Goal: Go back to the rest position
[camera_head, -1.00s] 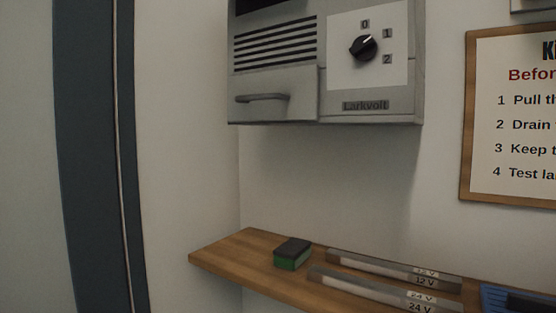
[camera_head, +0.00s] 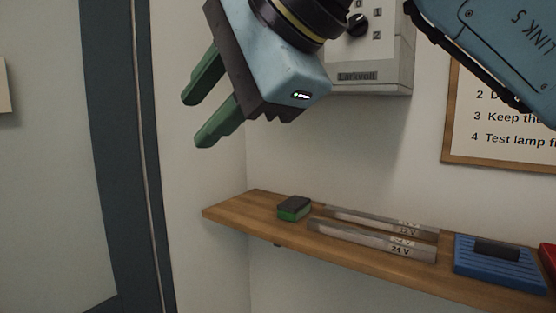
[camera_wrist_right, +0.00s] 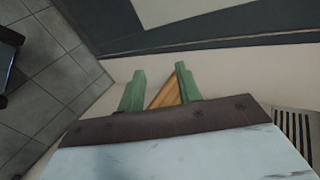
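My right gripper (camera_head: 208,101) is in the upper left of the head view, in front of the wall and the grey Larkvolt box (camera_head: 371,77). Its two green fingers are apart, with nothing between them, and point down and left. In the right wrist view the gripper (camera_wrist_right: 160,82) also shows its fingers spread and empty. The wooden shelf (camera_head: 232,211) lies below it in the head view. The gripper touches nothing that I can see. My left gripper is not in view.
On the shelf are a green and black sponge-like block (camera_head: 294,209), two label strips marked 12 V (camera_head: 370,218) and 24 V (camera_head: 365,240), and a blue tray (camera_head: 490,267). A framed sign (camera_head: 480,165) hangs at right. A dark upright frame (camera_head: 120,160) stands at left.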

